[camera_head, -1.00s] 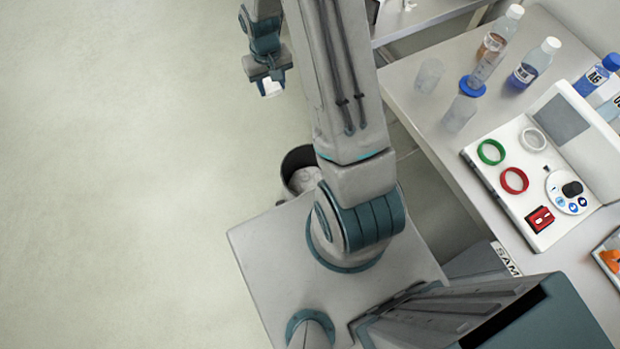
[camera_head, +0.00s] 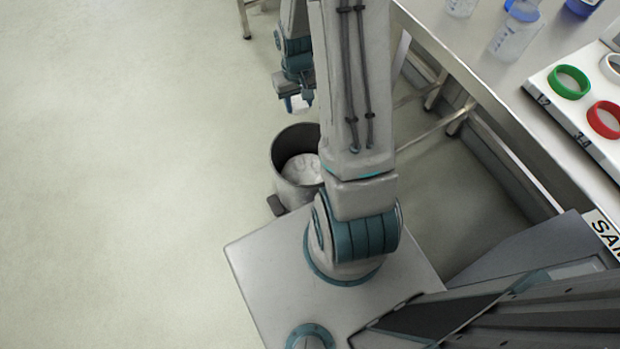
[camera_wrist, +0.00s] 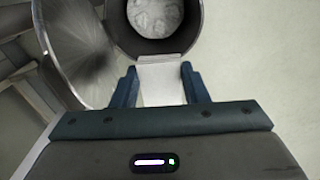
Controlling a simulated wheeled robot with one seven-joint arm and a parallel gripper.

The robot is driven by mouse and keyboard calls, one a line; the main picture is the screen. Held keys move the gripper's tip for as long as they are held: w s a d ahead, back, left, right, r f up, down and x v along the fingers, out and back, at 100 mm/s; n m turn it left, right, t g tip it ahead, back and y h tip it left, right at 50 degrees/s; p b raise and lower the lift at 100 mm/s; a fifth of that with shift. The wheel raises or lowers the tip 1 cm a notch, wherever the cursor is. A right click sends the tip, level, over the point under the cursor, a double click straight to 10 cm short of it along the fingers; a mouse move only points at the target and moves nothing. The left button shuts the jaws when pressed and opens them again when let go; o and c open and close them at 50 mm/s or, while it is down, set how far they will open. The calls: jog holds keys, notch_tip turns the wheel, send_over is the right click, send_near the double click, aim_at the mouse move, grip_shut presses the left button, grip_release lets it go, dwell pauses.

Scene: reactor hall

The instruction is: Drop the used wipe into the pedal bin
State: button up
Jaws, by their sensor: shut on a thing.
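The used wipe is a small white piece (camera_wrist: 162,84) held between the two blue fingers of my gripper (camera_wrist: 160,88) in the wrist view. In the head view my gripper (camera_head: 299,104) points down with the white wipe at its tips. The pedal bin (camera_head: 283,150) is a dark round bin standing on the floor, open at the top, with crumpled white material inside. In the head view the gripper appears just beyond the bin's far rim. In the wrist view the bin's open mouth (camera_wrist: 190,45) lies beyond the fingertips, with its round metallic lid (camera_wrist: 85,50) swung open at the left. My arm hides the bin's right side.
A bench (camera_head: 450,40) at the right holds clear beakers and a white board with a green ring (camera_head: 569,82) and a red ring (camera_head: 603,119). Bench legs and rails stand right of the bin. The floor at the left is clear.

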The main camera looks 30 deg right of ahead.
jog(key=s+d+f+b, duration=0.1)
jog(key=f+b, duration=0.6)
jog(key=f, duration=0.2)
jog(key=s+d+f+b, duration=0.1)
jog(key=s+f+b, duration=0.1)
jog(key=f+b, duration=0.6)
jog(key=shift+d+f+m+b, duration=0.3)
jog(key=shift+d+f, duration=0.1)
jog(key=shift+f, duration=0.2)
jog(key=o, duration=1)
jog(key=shift+o, duration=0.2)
notch_tip(320, 180, up, 14)
jog(key=p, duration=0.6)
